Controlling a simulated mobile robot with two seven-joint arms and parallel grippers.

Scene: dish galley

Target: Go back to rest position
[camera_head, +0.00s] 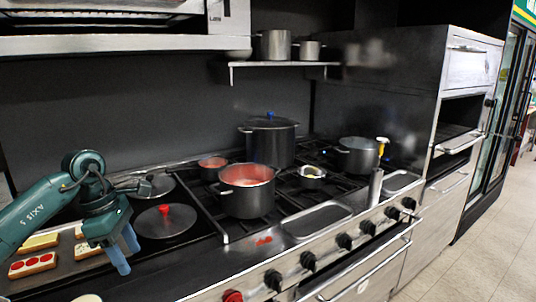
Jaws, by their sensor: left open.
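My left gripper (125,250) hangs from the teal arm that comes in from the left. Its blue fingers point down over the left part of the stove, in front of the lid with the red knob. It is open, and I see nothing between the fingers. My right gripper is not in view.
A dark pot with red contents (247,190) and a tall lidded pot (268,143) stand on the burners. A lid with a red knob (167,221) lies right of my gripper. Topped bread slices (33,265) lie at the lower left. Open floor (490,250) is at the right.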

